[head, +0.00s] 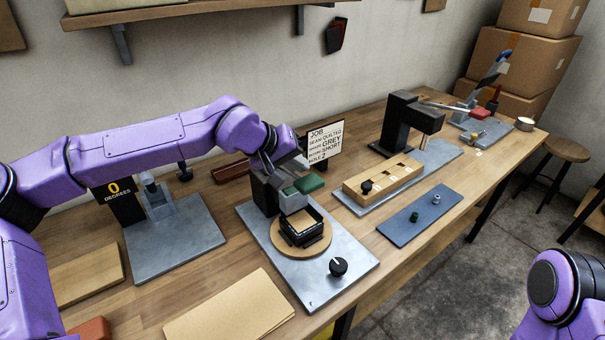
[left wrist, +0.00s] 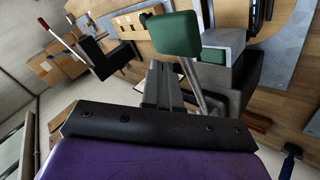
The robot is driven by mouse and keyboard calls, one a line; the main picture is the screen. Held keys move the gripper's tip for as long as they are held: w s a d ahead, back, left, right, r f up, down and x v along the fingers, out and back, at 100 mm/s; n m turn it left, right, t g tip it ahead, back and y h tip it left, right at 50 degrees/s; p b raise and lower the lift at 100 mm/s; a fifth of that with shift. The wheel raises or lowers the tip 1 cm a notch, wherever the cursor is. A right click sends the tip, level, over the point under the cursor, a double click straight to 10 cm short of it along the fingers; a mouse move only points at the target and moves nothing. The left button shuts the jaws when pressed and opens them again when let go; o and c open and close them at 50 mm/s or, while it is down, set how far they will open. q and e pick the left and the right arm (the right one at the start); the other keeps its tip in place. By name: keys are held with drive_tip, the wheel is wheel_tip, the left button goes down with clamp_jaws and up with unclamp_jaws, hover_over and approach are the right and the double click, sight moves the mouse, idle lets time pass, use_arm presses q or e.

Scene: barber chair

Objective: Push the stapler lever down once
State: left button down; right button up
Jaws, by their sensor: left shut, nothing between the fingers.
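The stapler looks to be the black and grey upright (head: 264,192) on a metal base plate, beside a round wooden disc (head: 318,243). Its lever ends in a green pad (head: 309,183). The green pad (left wrist: 174,34) and its pale rod also show in the left wrist view, with the pad raised away from the body. My left gripper (head: 268,163) is shut and empty, just above and behind the lever. In the left wrist view its fingers (left wrist: 160,75) lie close beside the rod; contact cannot be told. My right gripper is out of view.
A dark square frame (head: 302,227) sits on the disc, with a black knob (head: 338,266) in front. A job card (head: 325,144) stands behind. A wooden block (head: 383,178) and a black press (head: 400,125) stand to the right. A tan sheet (head: 230,312) lies at the front.

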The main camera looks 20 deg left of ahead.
use_arm(q)
drive_tip(key=shift+s+d+f+b, duration=0.1)
drive_tip(key=shift+f+b, duration=0.05)
drive_tip(key=shift+f, duration=0.65)
drive_tip(key=shift+s+d+f+b, duration=0.1)
drive_tip(key=shift+f+b, duration=0.05)
drive_tip(key=shift+f, duration=0.65)
idle(1.4)
idle(0.4)
drive_tip(key=shift+w+a+r+p, duration=0.1)
drive_tip(key=shift+a+r+p, duration=0.05)
drive_tip(key=shift+r+p, duration=1.1)
drive_tip(key=shift+w+a+r+p, duration=0.1)
drive_tip(key=shift+r+p, duration=0.65)
drive_tip(key=shift+p, duration=0.85)
wheel_tip(320, 180, up, 5)
drive_tip(key=p, duration=0.7)
hover_over(304, 178)
drive_tip(key=a, duration=0.2)
drive_tip(key=shift+w+a, duration=0.15)
drive_tip(key=shift+w, duration=0.3)
